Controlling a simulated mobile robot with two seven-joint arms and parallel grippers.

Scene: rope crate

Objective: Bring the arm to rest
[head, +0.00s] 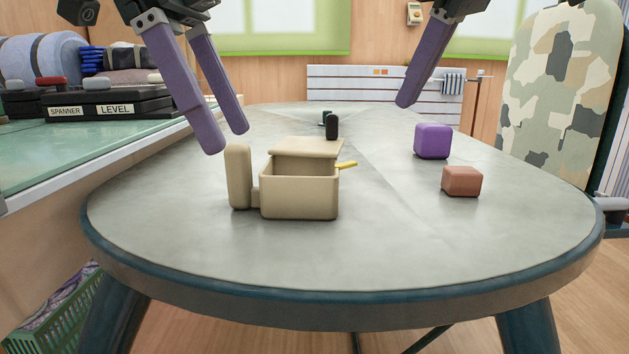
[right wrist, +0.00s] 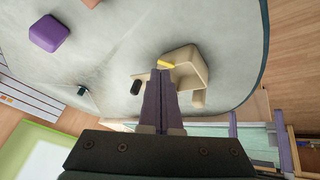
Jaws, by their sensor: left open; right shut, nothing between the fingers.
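My left gripper (head: 218,140) hangs at the upper left of the head view with its two purple fingers apart and empty, above the table's left part. My right gripper (head: 405,103) is at the upper right of the head view, with its purple fingers together. In the right wrist view its shut fingers (right wrist: 161,78) point over the table, with nothing seen between them. A beige crate (head: 299,200) with a raised lid-like panel stands on the table below the left gripper, apart from it. The crate also shows in the right wrist view (right wrist: 203,75), partly hidden by the fingers.
The oval grey table (head: 400,245) holds a purple block (head: 432,141), a brown block (head: 461,181), a small black object (head: 332,127) and a yellow piece (head: 346,165) at the crate. A glass-topped counter (head: 70,150) with labelled cases stands left. The table's front is clear.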

